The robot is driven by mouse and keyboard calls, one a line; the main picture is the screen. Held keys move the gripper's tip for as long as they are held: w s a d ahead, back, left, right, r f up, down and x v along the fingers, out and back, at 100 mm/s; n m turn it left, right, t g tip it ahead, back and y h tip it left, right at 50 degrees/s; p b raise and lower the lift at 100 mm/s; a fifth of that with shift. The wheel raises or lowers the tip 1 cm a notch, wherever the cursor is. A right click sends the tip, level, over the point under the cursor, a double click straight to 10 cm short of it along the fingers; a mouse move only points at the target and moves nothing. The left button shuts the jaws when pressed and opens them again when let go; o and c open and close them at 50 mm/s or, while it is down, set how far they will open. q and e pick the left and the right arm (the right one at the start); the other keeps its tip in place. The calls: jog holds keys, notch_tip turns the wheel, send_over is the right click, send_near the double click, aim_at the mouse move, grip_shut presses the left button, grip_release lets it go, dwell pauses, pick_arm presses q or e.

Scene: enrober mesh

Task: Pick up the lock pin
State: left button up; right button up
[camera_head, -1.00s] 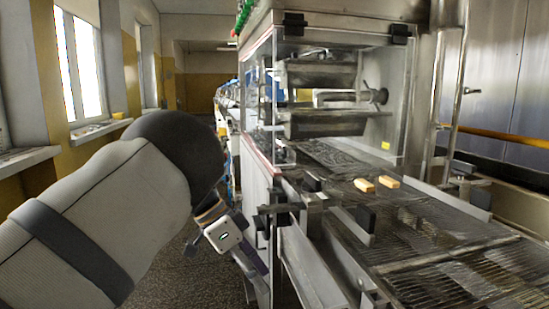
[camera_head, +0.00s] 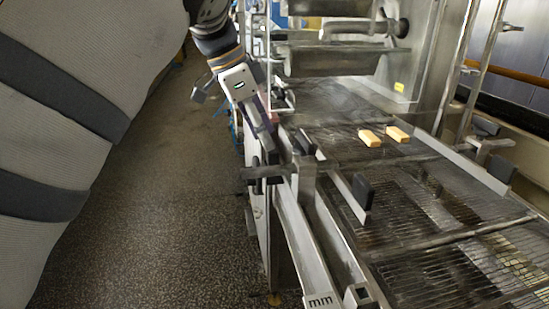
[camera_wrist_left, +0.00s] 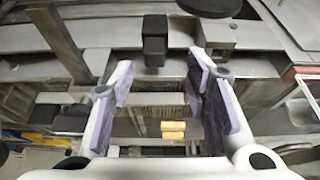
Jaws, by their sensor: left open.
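My left gripper (camera_head: 262,135) is in the upper middle of the head view, beside the front corner of the machine. In the left wrist view its two purple-padded fingers (camera_wrist_left: 160,85) are apart with nothing held between them. A small black block (camera_wrist_left: 155,40) shows just beyond the fingertips there, on a metal bar. In the head view a dark bar-like fitting (camera_head: 265,172) lies just below the fingers, at the rail's end. I cannot tell for sure which of these dark parts is the lock pin.
Two tan bars (camera_head: 384,136) lie on the wire mesh belt (camera_head: 430,225). Black blocks stand along the rails, one of them at the belt's near side (camera_head: 361,191). A long metal rail (camera_head: 303,245) runs toward me. The speckled floor (camera_head: 170,220) left of the machine is clear.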

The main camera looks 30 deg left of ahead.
pick_arm(q)
jog(key=x, duration=0.2)
jog(key=s+x, duration=0.1)
jog(key=x, duration=0.1)
jog(key=shift+w+d+f+b, duration=0.1)
jog(key=shift+d+f+b, duration=0.1)
jog(key=shift+b, duration=0.15)
jog(key=shift+w+r, duration=0.1)
jog(key=shift+w, duration=0.05)
grip_shut()
notch_tip(320, 180, up, 11)
notch_tip(320, 180, up, 5)
send_over(270, 152)
jog(key=shift+w+a, duration=0.1)
jog(key=shift+w, duration=0.05)
dwell(0.4)
